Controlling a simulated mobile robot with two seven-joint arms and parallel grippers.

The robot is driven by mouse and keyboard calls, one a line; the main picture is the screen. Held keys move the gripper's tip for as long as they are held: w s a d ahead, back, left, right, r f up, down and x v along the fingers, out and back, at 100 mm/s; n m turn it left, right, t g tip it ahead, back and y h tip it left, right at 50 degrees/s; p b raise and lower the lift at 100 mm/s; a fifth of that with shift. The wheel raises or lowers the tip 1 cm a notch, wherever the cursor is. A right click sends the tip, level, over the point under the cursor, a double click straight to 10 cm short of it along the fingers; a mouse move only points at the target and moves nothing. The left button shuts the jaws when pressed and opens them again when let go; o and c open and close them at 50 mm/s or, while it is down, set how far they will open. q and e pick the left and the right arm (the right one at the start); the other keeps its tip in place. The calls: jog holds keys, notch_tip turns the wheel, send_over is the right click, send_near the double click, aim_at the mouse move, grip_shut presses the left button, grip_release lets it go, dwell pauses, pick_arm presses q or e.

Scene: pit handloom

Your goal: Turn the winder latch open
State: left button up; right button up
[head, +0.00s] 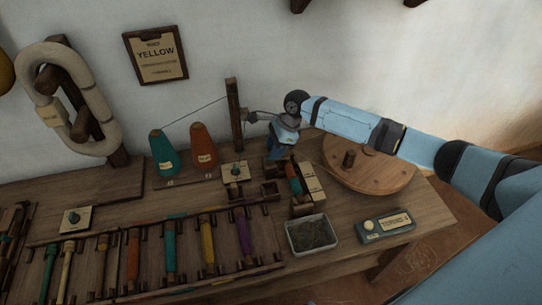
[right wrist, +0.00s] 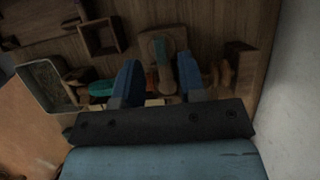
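My right gripper (head: 279,150) is above the bench, beside the winder with a teal-and-red bobbin (head: 294,180). In the right wrist view its two blue fingers (right wrist: 159,82) are apart with a clear gap. Beyond the fingertips lies a pale plate (right wrist: 178,42) with an upright teal bar (right wrist: 161,50); nothing is seen gripped. In the head view a cream plate with a dark knob (head: 236,170) stands left of the gripper; it may be the same part. I cannot tell for sure which part is the latch, or its angle. My left gripper is out of view.
A grey tray (head: 289,227) and a dark green device (head: 387,227) lie at the front. A round wooden disc (head: 389,179) is under my right arm. Teal (head: 163,151) and orange (head: 203,146) cones stand left of a post (head: 234,112). A bobbin rack fills the front left.

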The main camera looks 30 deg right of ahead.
jog(key=shift+x, duration=1.15)
jog(key=shift+a+f, duration=0.1)
jog(key=shift+f, duration=0.15)
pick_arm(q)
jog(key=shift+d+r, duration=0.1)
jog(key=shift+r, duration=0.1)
pick_arm(e)
jog(key=shift+c, duration=0.4)
